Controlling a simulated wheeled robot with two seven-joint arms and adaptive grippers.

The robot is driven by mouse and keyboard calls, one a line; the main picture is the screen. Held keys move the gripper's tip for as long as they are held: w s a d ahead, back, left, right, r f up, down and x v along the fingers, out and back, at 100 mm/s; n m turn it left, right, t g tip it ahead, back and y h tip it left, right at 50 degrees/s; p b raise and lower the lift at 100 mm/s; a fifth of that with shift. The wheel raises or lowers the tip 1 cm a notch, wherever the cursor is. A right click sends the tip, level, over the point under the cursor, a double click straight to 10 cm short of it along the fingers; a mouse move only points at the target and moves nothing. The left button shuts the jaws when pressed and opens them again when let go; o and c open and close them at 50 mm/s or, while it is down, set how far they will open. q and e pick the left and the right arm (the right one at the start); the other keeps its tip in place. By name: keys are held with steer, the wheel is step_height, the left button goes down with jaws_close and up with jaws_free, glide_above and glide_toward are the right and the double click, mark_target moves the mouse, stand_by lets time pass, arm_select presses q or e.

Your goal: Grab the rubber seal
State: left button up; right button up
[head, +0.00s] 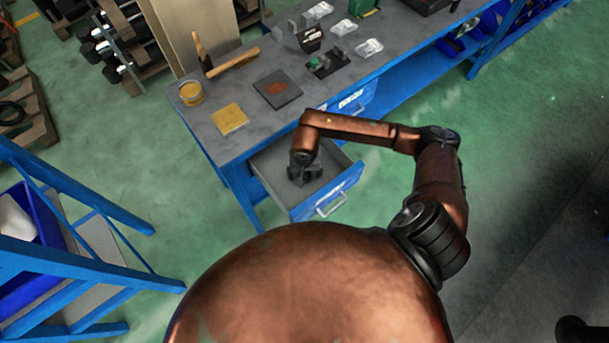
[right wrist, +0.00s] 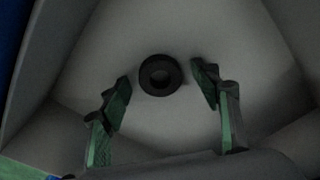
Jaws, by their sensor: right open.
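The rubber seal (right wrist: 160,75) is a small black ring lying on the grey floor of the open drawer (head: 337,205). In the right wrist view it shows ahead of my right gripper (right wrist: 162,85), between the lines of its two fingertips. The right gripper is open, with a finger on each side of the view and nothing held. In the head view the right gripper (head: 304,176) reaches down into the drawer; the seal cannot be made out there. My left gripper is not in view.
The drawer walls (right wrist: 45,65) stand close around the right gripper. Above the drawer is a grey workbench (head: 225,75) with a hammer (head: 235,62), a yellow tin (head: 191,93), a yellow pad (head: 229,118) and a dark plate (head: 277,89). Blue stands (head: 60,260) are at the left.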

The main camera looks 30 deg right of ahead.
steer(key=shift+c, duration=0.6)
steer(key=c, duration=0.9)
